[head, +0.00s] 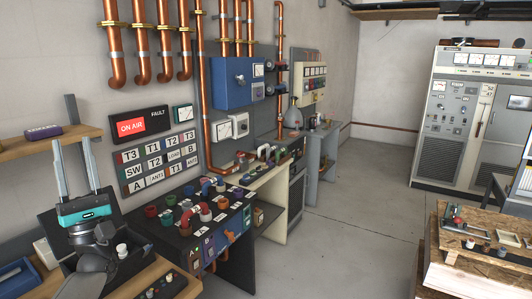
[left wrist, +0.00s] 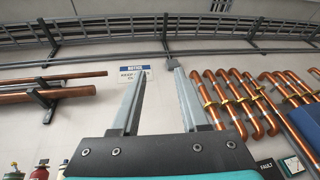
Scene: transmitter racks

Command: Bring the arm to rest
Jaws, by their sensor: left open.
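My left gripper (head: 73,150) stands at the left of the head view, with its two grey fingers pointing up and apart. It is open with nothing between the fingers. In the left wrist view the open fingers (left wrist: 161,78) reach up toward a pale wall with a notice sign (left wrist: 133,73) behind them. The arm below the teal gripper body is folded low over the wooden bench. My right gripper is in neither view.
A wooden shelf (head: 72,141) with a purple item (head: 43,132) is just left of the gripper. A control desk (head: 158,230) with coloured knobs is to its right. An ON AIR sign (head: 138,125) and copper pipes (head: 142,62) are on the wall. Open floor (head: 345,225) lies centre right.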

